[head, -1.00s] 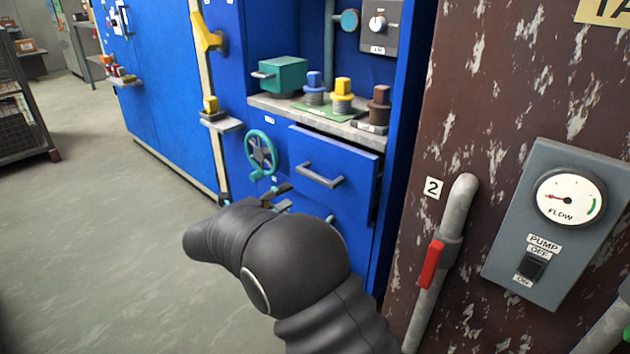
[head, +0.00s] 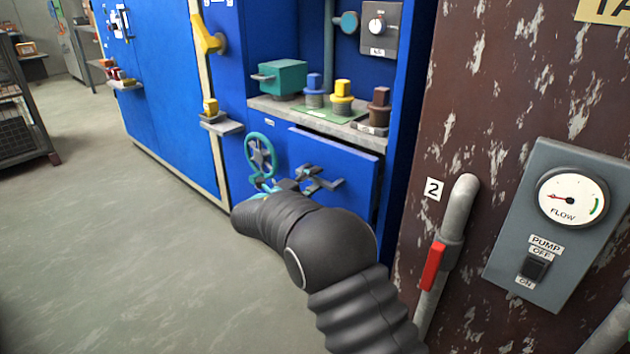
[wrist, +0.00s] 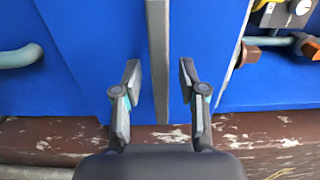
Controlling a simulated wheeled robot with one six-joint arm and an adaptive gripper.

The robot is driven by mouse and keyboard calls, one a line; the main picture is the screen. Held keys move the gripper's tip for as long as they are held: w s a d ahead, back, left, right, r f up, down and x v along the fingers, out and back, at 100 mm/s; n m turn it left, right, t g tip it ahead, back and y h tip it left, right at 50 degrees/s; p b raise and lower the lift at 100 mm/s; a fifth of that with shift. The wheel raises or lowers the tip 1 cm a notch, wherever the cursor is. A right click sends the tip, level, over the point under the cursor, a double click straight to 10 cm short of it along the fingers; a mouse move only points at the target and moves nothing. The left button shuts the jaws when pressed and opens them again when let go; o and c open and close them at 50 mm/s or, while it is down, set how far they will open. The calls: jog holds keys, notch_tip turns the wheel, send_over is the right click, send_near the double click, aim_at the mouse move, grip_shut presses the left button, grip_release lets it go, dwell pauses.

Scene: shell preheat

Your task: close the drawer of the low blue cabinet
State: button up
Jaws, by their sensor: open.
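The drawer (head: 357,172) of the low blue cabinet (head: 395,150) stands slightly out, with a dark gap along its top and right edge. My gripper (head: 322,179) is in front of the drawer's face, where the handle is mostly hidden by it. In the wrist view my gripper (wrist: 157,88) has its two fingers apart. A grey bar, seemingly the drawer handle (wrist: 158,50), runs between them against the blue front. I see space on both sides of the bar. I cannot tell how deep it lies between the fingers.
A teal handwheel (head: 261,152) is just left of the drawer. Above it, a shelf (head: 275,108) carries a teal box (head: 283,77) and several capped knobs. A brown wall with a pipe (head: 455,225) and red lever (head: 432,266) is close on the right. Floor is clear at left.

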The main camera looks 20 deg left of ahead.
aim_at(326, 173)
jog(key=shift+w+d, duration=0.1)
jog(key=shift+w, duration=0.25)
grip_shut()
jog(key=p+x, duration=0.3)
jog(key=x, duration=0.1)
jog(key=shift+r, duration=0.15)
jog(key=shift+w, duration=0.2)
grip_release()
jog(key=shift+w+d, duration=0.15)
jog(key=shift+d, duration=0.1)
jog(key=shift+a, duration=0.1)
jog(key=shift+a, duration=0.1)
